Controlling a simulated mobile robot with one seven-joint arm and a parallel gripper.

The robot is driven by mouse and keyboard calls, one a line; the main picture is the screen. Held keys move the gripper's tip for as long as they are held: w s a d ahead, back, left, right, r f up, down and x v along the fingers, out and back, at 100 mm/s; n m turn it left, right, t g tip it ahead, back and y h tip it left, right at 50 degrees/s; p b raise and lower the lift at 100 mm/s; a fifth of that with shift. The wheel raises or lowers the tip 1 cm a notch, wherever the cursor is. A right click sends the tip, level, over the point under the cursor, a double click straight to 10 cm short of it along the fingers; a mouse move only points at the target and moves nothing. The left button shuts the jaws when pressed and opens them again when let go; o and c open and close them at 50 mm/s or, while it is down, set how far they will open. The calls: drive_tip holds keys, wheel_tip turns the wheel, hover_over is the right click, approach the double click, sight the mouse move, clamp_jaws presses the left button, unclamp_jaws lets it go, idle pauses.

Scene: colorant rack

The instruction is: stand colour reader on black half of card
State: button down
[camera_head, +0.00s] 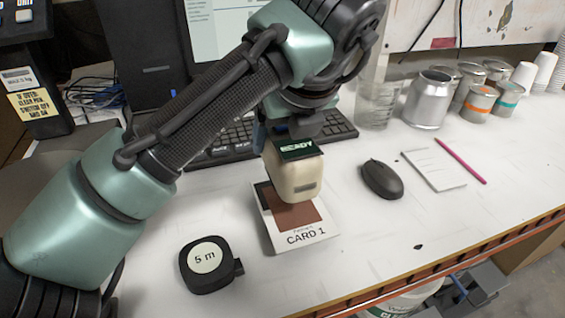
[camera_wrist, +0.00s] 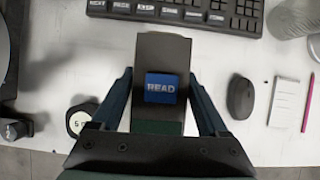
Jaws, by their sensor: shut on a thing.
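The colour reader has a cream body (camera_head: 292,175) and a dark screen reading READY. In the wrist view its dark top with a blue READ button (camera_wrist: 161,88) lies between my two fingers. My gripper (camera_head: 293,128) is shut on the reader and holds it upright over the card. CARD 1 (camera_head: 303,239) lies flat on the bench, with a white label at the front, a brown patch and a dark strip at its back left. The reader hides much of the card's back. I cannot tell whether its base touches the card. The card is hidden in the wrist view.
A black tape measure (camera_head: 207,264) lies left of the card. A mouse (camera_head: 382,179), notepad (camera_head: 434,169) and pink pencil (camera_head: 461,161) lie to the right. A keyboard (camera_head: 228,142) is behind. Cans and a beaker (camera_head: 378,102) stand back right. The bench's front edge is close.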

sight(299, 150)
drive_tip(key=shift+w+f+b, duration=0.1)
drive_tip(key=shift+f+b, duration=0.2)
drive_tip(key=shift+f, duration=1.75)
drive_tip(key=shift+f, duration=0.15)
unclamp_jaws()
drive_tip(key=p+v, duration=0.2)
drive_tip(key=v, duration=1)
